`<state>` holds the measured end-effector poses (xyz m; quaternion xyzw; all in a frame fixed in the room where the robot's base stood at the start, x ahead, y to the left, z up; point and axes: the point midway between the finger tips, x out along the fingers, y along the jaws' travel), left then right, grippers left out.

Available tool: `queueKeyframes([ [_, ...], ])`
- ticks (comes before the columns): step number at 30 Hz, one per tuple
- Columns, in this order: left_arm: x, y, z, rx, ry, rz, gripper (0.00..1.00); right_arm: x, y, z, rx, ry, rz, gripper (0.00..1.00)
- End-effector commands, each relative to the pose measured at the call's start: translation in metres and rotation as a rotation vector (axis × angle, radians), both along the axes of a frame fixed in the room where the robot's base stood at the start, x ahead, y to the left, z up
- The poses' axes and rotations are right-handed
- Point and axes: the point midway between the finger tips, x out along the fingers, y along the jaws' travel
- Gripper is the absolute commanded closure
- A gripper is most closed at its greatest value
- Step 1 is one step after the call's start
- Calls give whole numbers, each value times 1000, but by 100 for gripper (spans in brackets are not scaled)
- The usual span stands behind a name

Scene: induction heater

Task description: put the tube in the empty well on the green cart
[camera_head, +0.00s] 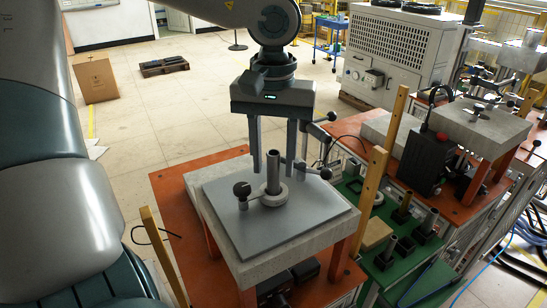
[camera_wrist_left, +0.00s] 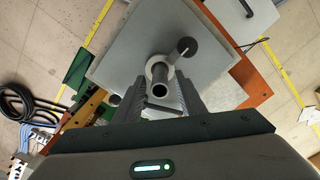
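A grey metal tube (camera_head: 273,172) stands upright in a round collar on the flat grey plate (camera_head: 310,215) of the induction heater, between two dark ball-ended levers. In the left wrist view the tube (camera_wrist_left: 160,81) shows end-on, its open mouth facing the camera. The green cart (camera_head: 345,188) stands to the right, carrying several black square holders, some with tubes upright. One holder (camera_head: 405,246) looks empty, though it is small. My right gripper is out of view.
Wooden posts (camera_head: 369,200) rise between the heater and the cart. A second orange bench with a similar stone block (camera_head: 480,125) and a black device (camera_head: 428,160) stands at the right. Open floor lies behind the heater at the left.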

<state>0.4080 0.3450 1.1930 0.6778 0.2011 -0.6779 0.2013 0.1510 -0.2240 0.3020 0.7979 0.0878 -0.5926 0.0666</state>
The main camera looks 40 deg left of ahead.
Motion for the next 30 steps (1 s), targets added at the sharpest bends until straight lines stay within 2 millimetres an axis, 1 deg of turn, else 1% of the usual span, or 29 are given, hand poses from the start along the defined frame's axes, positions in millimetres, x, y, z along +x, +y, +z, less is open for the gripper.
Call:
queueKeyframes([
  [7, 0, 0, 0, 0, 0, 0, 63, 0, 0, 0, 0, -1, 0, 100],
  [8, 0, 0, 0, 0, 0, 0, 70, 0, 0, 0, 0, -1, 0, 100],
  [9, 0, 0, 0, 0, 0, 0, 80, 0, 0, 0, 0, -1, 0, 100],
  [11, 0, 0, 0, 0, 0, 0, 94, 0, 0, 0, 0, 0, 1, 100],
  [12, 0, 0, 0, 0, 0, 0, 100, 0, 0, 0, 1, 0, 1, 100],
  [20, 0, 0, 3, 1, -1, 0, 100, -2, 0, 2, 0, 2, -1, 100],
  [30, 0, 0, 17, 0, 0, 0, 100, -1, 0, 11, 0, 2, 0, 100],
])
